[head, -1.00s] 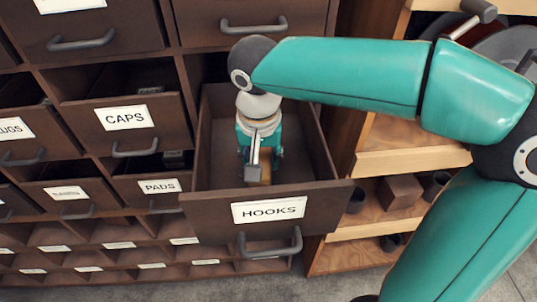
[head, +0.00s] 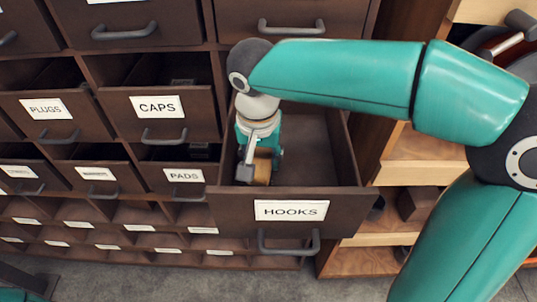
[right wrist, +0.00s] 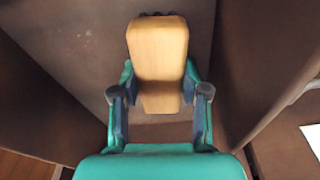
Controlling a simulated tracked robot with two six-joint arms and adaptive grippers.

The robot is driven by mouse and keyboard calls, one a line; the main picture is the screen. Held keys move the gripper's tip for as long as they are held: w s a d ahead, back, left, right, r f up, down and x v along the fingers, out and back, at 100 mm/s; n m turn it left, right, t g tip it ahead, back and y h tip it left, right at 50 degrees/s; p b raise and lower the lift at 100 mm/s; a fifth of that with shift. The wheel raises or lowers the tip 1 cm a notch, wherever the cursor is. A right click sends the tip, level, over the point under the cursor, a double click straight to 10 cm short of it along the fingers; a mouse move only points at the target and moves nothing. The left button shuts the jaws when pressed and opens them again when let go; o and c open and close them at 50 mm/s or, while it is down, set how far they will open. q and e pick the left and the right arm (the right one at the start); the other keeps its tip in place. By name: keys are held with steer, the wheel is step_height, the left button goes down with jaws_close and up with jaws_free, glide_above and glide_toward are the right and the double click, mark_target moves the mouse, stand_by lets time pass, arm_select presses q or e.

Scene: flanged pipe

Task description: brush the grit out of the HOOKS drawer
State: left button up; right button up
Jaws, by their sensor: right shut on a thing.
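The HOOKS drawer (head: 350,205) is pulled open, and its white label faces forward. My right gripper (head: 260,160) reaches down inside it, near its left wall. The gripper is shut on a brush, of which I see a pale wooden block (head: 263,172). In the right wrist view the block (right wrist: 158,60) stands between the two fingers (right wrist: 160,95). My left gripper does not show.
The CAPS drawer (head: 190,118) and PADS drawer (head: 160,178) are partly open on the left, with the PLUGS drawer (head: 85,125) beyond. Small open bins with white labels fill the bottom. Wooden shelves (head: 420,173) stand at right, partly behind my right arm.

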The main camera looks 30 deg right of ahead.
steer(key=shift+s+d, duration=0.35)
steer(key=shift+d, duration=0.2)
steer(key=shift+s+d, duration=0.35)
steer(key=shift+d, duration=0.2)
steer(key=shift+s+d+f+b, duration=0.1)
steer(key=shift+s+d+b, duration=0.5)
steer(key=shift+d, duration=0.35)
step_height(320, 180, up, 15)
steer(key=p, duration=0.8)
steer(key=shift+a, duration=0.1)
